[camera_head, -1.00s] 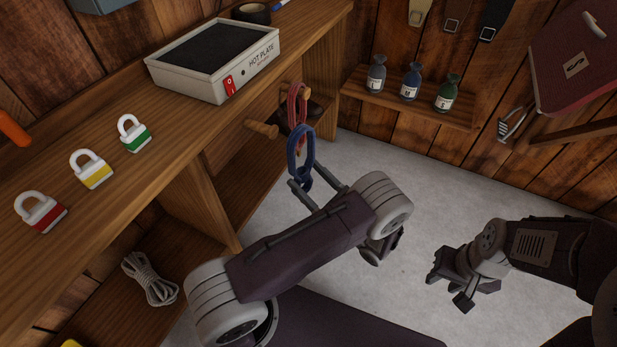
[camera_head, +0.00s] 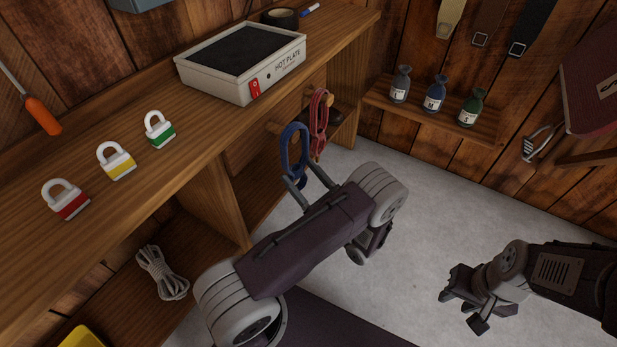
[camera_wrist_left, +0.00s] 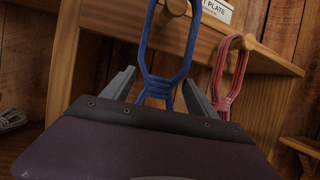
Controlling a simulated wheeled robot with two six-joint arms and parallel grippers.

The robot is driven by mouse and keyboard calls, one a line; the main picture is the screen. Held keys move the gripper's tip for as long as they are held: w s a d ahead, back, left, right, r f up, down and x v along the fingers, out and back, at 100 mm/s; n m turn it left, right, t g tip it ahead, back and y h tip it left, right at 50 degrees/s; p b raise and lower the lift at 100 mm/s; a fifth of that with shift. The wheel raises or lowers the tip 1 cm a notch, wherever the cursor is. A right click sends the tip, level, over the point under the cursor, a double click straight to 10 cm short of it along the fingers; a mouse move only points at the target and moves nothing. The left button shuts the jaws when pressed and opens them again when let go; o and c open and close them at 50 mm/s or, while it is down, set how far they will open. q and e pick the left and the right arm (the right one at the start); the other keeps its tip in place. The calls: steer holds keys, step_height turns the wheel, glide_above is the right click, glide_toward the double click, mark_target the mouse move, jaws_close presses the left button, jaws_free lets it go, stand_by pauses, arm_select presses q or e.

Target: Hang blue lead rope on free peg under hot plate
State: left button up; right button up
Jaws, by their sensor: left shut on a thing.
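The blue lead rope (camera_head: 293,152) is a looped coil, held upright by my left gripper (camera_head: 303,174) at its lower part. In the left wrist view the blue rope (camera_wrist_left: 148,50) rises from between the fingers (camera_wrist_left: 158,90). The left wooden peg (camera_head: 273,128) under the hot plate (camera_head: 243,62) is beside the top of the loop. In the wrist view this peg's end (camera_wrist_left: 177,7) shows within the loop's outline; I cannot tell whether the loop is around it. A red rope (camera_head: 319,115) hangs on the right peg (camera_head: 327,101). My right gripper (camera_head: 463,311) is open and empty above the floor.
Red, yellow and green padlocks (camera_head: 116,162) stand on the wooden bench (camera_head: 215,140). A pale rope bundle (camera_head: 162,273) lies on the lower shelf. Three bottles (camera_head: 435,95) stand on a wall shelf at the right. The grey floor (camera_head: 420,200) between is clear.

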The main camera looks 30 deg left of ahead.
mark_target(297, 179)
arm_select(q)
steer(key=shift+a+f, duration=0.1)
steer(key=shift+a, duration=0.85)
steer(key=shift+w+a+f, duration=0.1)
steer(key=shift+a+f, duration=0.3)
steer(key=shift+a, duration=0.05)
steer(key=o, duration=1.8)
steer(key=p+v, duration=0.2)
steer(key=v, duration=0.7)
